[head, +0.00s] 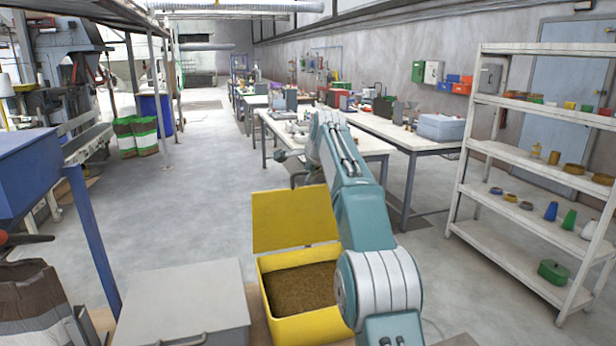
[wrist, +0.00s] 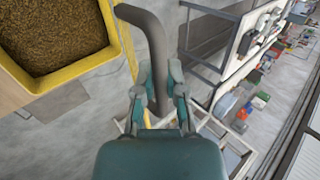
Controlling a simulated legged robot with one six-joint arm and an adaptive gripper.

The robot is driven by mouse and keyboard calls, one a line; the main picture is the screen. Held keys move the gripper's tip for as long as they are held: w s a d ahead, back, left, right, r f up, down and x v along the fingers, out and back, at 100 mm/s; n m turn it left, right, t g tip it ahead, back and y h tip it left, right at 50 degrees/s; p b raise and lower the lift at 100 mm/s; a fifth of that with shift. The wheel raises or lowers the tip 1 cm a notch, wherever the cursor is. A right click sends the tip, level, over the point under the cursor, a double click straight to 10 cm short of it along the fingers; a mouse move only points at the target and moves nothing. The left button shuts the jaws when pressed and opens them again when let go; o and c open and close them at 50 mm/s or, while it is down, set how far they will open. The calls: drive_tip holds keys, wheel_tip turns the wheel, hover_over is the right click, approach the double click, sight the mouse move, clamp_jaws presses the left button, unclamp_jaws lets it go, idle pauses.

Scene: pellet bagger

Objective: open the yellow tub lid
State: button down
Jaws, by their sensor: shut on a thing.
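The yellow tub (head: 306,327) stands low in front of me, full of brown pellets (head: 300,288). Its yellow lid (head: 294,219) is raised and stands roughly upright at the far side of the tub, leaving the mouth uncovered. In the wrist view the tub's yellow rim (wrist: 70,73) and the pellets fill the upper left. My gripper (wrist: 160,78) is shut on a curved dark grey handle (wrist: 152,38), which passes between its fingers. How the handle joins the lid is not clear. In the head view my arm hides most of the gripper.
A grey box (head: 183,303) stands left of the tub. A white shelf rack (head: 530,155) with small parts is at the right. Worktables (head: 400,130) stand beyond my arm. Open grey floor lies left of the lid.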

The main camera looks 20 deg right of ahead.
drive_tip(key=shift+d, duration=0.3)
drive_tip(key=c, duration=0.8)
unclamp_jaws()
drive_tip(key=shift+o, duration=0.6)
drive_tip(key=shift+d, duration=0.2)
drive_tip(key=shift+a, duration=0.1)
drive_tip(key=shift+s+a+r, duration=0.1)
drive_tip(key=shift+r, duration=0.05)
drive_tip(key=v, duration=1.1)
drive_tip(key=shift+s+r, duration=0.15)
drive_tip(key=shift+r, duration=0.05)
